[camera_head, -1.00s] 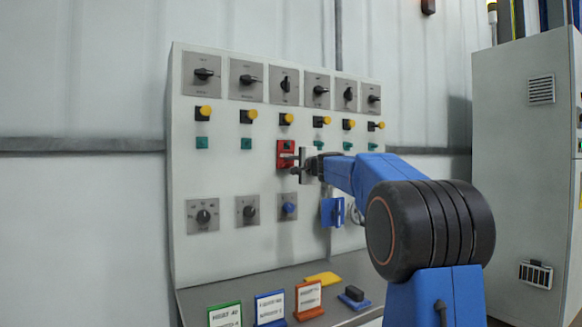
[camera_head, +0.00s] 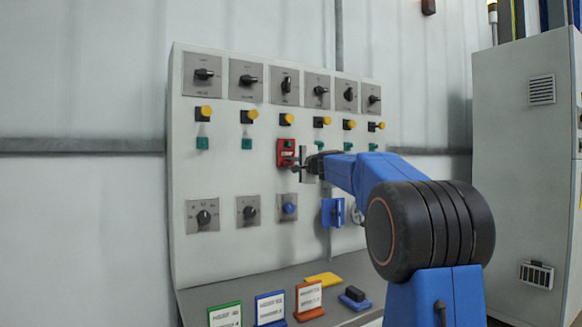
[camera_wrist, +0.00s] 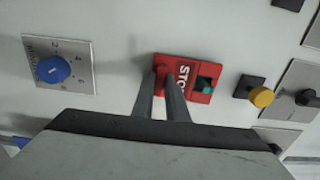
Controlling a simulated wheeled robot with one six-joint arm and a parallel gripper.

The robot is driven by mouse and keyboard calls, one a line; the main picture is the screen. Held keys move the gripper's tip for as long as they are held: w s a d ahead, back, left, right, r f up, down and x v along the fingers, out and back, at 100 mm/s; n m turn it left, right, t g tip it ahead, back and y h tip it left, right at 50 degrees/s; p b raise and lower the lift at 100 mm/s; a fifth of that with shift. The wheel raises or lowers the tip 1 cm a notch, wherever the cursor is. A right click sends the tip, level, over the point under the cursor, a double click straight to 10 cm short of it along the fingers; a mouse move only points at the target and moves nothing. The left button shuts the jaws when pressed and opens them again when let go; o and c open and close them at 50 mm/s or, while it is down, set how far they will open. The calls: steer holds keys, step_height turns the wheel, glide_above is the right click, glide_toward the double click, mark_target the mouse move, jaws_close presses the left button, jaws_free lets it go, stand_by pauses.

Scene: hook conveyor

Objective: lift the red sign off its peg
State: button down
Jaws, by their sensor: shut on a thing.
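The red sign (camera_head: 286,152) is on the sloped face of the control panel, in the middle column below a yellow button. In the wrist view the sign (camera_wrist: 184,70) shows white lettering starting "STO" and a green piece at its right part. My gripper (camera_head: 301,161) is at the sign's lower right in the head view. In the wrist view its two dark fingers (camera_wrist: 168,84) reach the sign's left end and are shut on a red part of it. The peg cannot be made out, and the exact grip point is partly hidden by the fingers.
The panel (camera_head: 235,175) carries rows of knobs, yellow buttons and green pieces around the sign. A blue knob (camera_head: 289,208) is below it, and a blue padlock-like piece (camera_head: 333,211) at lower right. Several small signs stand on the ledge (camera_head: 240,286). A grey cabinet (camera_head: 525,170) stands at right.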

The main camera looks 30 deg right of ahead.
steer(key=shift+r, duration=0.2)
steer(key=shift+s, duration=0.3)
steer(key=shift+s+d, duration=0.1)
steer(key=shift+s, duration=2.1)
steer(key=shift+s, duration=0.1)
steer(key=s, duration=0.7)
steer(key=shift+s+d, duration=0.15)
steer(key=shift+s, duration=0.25)
